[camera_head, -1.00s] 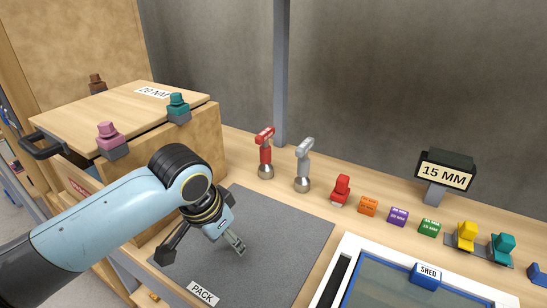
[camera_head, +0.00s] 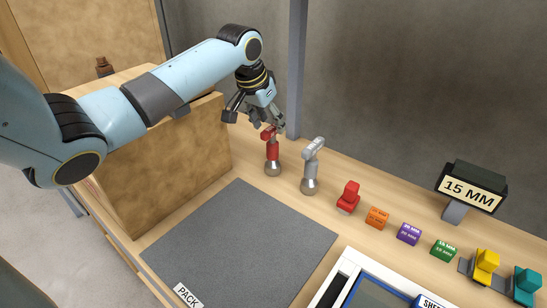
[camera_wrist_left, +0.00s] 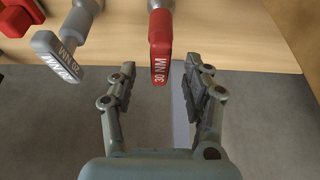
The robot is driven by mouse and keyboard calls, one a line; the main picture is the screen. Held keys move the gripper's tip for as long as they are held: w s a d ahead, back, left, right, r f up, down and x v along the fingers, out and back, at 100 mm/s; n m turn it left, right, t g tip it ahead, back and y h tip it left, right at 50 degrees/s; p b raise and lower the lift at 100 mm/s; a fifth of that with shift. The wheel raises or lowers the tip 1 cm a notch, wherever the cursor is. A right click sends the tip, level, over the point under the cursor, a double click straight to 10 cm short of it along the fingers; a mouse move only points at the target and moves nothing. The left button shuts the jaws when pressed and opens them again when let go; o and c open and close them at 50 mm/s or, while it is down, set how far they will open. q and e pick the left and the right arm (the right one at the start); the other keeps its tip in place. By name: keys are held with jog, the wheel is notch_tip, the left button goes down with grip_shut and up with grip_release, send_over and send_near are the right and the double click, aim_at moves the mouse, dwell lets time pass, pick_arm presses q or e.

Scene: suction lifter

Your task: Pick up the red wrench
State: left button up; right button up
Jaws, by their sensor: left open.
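The red wrench (camera_head: 272,150) stands upright on a round metal base at the back of the wooden bench, left of the grey wrench (camera_head: 311,165). My left gripper (camera_head: 258,120) is open just above and behind the red wrench's head. In the left wrist view the red wrench (camera_wrist_left: 160,48), marked 30 NM, shows ahead, between the lines of the two open fingers (camera_wrist_left: 163,82). The grey wrench (camera_wrist_left: 62,52), marked 20 NM, is left of the left finger. My right gripper does not show.
A grey post (camera_head: 297,70) rises close behind the red wrench. A large wooden box (camera_head: 165,170) stands to the left. Red, orange, purple and green blocks line the bench to the right, before the 15 MM sign (camera_head: 471,187). The grey PACK mat (camera_head: 240,240) is bare.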

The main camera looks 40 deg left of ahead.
aim_at(271, 128)
pick_arm(q)
jog(key=x, duration=0.4)
jog(key=shift+f, duration=0.3)
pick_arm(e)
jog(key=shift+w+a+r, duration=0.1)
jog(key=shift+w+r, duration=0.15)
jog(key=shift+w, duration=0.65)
pick_arm(q)
jog(key=shift+c, duration=0.4)
jog(key=shift+c, duration=1.1)
grip_shut()
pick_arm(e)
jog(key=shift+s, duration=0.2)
